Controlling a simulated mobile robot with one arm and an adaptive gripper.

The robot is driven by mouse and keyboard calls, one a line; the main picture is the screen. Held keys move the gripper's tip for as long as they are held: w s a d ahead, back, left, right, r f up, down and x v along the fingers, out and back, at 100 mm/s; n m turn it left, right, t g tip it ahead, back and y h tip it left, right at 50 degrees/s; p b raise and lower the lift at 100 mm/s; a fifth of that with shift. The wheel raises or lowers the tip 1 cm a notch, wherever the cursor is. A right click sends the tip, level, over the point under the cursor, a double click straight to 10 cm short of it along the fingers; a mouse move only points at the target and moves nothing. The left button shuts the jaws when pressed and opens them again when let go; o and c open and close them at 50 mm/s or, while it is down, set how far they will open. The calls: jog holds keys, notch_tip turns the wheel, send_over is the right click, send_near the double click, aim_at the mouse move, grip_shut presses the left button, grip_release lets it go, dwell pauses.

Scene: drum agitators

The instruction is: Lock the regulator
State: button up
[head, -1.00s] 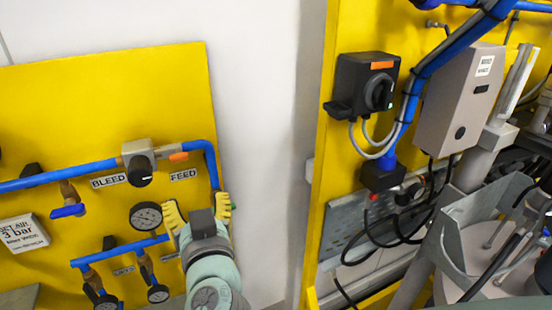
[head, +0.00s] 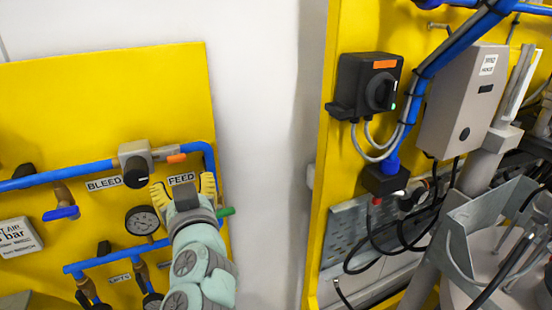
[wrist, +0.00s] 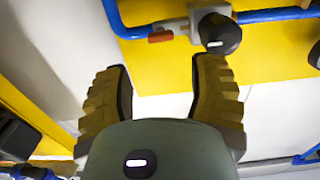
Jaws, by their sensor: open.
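A grey block (head: 133,153) with a round black knob (head: 136,173), likely the regulator, sits on the blue pipe between the BLEED and FEED labels. An orange tab (head: 177,158) is at its right. In the wrist view, the knob (wrist: 219,33) is at the top, just above the right fingertip, and the orange tab (wrist: 160,36) is above the gap. My gripper (head: 184,183) is open and empty, below and right of the knob, partly covering the FEED label; its fingers also show in the wrist view (wrist: 163,72). Contact with the knob is not seen.
A pressure gauge (head: 142,220) is left of my gripper. A blue-handled valve (head: 62,212) and a sign (head: 17,237) ending in "bar" are farther left. A black rotary switch (head: 367,85) and grey box (head: 460,105) are on the right panel. White wall (head: 265,130) lies between the panels.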

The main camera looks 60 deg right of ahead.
aim_at(177, 161)
jog(key=x, duration=0.8)
jog(key=shift+a+r, duration=0.15)
jog(key=shift+r, duration=0.05)
jog(key=shift+p+x, duration=0.3)
jog(key=shift+x, duration=0.55)
jog(key=shift+f, duration=0.15)
jog(key=shift+o, duration=0.3)
jog(key=c, duration=1)
